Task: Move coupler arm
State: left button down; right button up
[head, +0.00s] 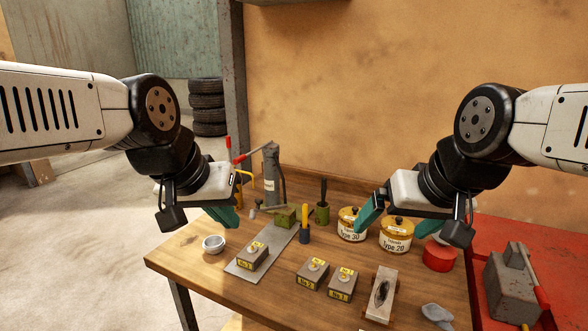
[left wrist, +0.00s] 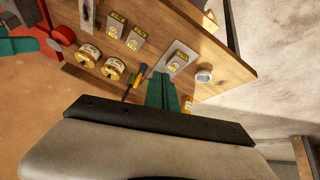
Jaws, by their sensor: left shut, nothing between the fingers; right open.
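I cannot tell for sure which part is the coupler arm. A grey upright cylinder (head: 271,175) with a red-tipped lever (head: 252,154) stands at the back left of the wooden table (head: 205,286). My right gripper (head: 370,211) is open and empty near the labelled tins.
Numbered blocks with brass fittings stand in front: No 3 (head: 253,256), No 2 (head: 313,273), No 1 (head: 342,282). A red bench (head: 480,252) is at right.

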pick_arm(q)
jog(key=w+r+m+g, duration=0.2)
jog(key=w+r+g, duration=0.15)
jog(key=w, duration=0.95)
jog(key=w+d+f+m+g+y, duration=0.1)
jog(key=w+f+g+y, duration=0.1)
jog(key=w, duration=1.1)
jog(key=shift+w+f+m+g+y, duration=0.35)
jog(key=shift+f+g, duration=0.5)
jog(key=shift+f, duration=0.5)
jog(key=shift+s+a+f, duration=0.1)
jog(key=shift+s+f, duration=0.1)
jog(key=shift+f, duration=1.55)
jog(key=shift+s+a+f, duration=0.1)
jog(key=shift+s+f, duration=0.05)
jog(key=shift+f, duration=1.6)
